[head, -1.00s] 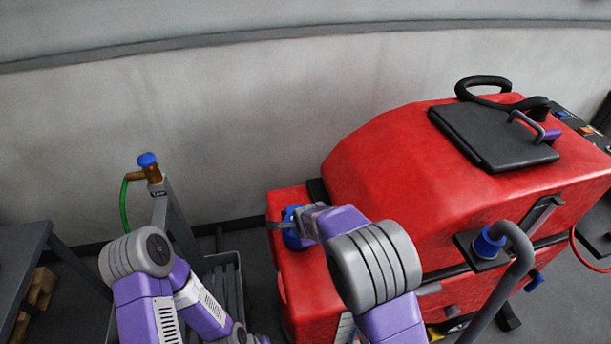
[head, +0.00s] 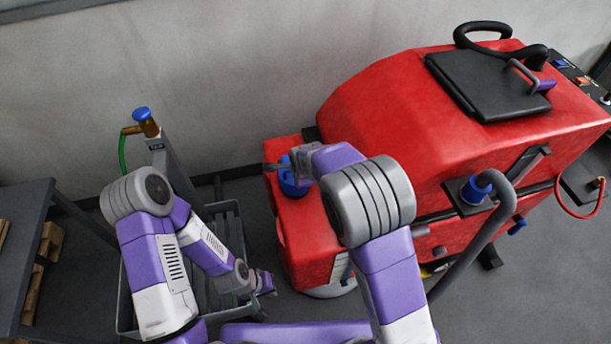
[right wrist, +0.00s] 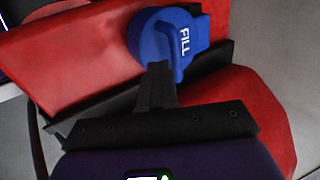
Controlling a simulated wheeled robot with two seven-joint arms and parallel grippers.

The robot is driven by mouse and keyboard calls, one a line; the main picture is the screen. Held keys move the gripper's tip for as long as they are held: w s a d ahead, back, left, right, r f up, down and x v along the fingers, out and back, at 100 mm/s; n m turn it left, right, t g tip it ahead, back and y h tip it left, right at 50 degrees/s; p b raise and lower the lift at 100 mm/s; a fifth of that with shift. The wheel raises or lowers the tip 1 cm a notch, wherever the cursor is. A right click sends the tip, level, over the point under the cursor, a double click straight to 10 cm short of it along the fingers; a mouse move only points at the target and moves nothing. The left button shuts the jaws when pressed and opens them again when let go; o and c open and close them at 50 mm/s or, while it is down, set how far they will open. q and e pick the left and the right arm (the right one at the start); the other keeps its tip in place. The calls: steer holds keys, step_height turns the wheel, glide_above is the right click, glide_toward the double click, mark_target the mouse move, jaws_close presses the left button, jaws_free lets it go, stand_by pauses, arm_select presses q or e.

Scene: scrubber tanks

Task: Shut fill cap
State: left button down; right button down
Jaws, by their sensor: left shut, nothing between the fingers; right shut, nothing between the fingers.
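The blue fill cap (head: 291,182), marked FILL, is on the low front part of the red scrubber (head: 400,110). It also shows in the right wrist view (right wrist: 178,40), a round blue piece with a raised grip. My right gripper (head: 274,167) is at the cap, shut and empty. In the right wrist view its closed fingers (right wrist: 157,75) reach the cap's lower edge; I cannot tell whether they touch it. The cap's seat is hidden, so I cannot tell how far it is closed. My left gripper (head: 265,283) is shut and empty, low over the grey cart.
A grey cart (head: 128,310) stands left of the scrubber, with a blue-topped brass tap (head: 143,122) and green hose above it. A dark table (head: 25,225) is at the far left. A grey hose with a blue collar (head: 476,190) rises at the scrubber's side.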

steer(key=s+d+r+p, duration=0.1)
steer(key=s+r, duration=0.3)
steer(key=s, duration=0.4)
steer(key=shift+s+d+r, duration=0.15)
steer(key=shift+s+d, duration=0.15)
steer(key=shift+d, duration=0.2)
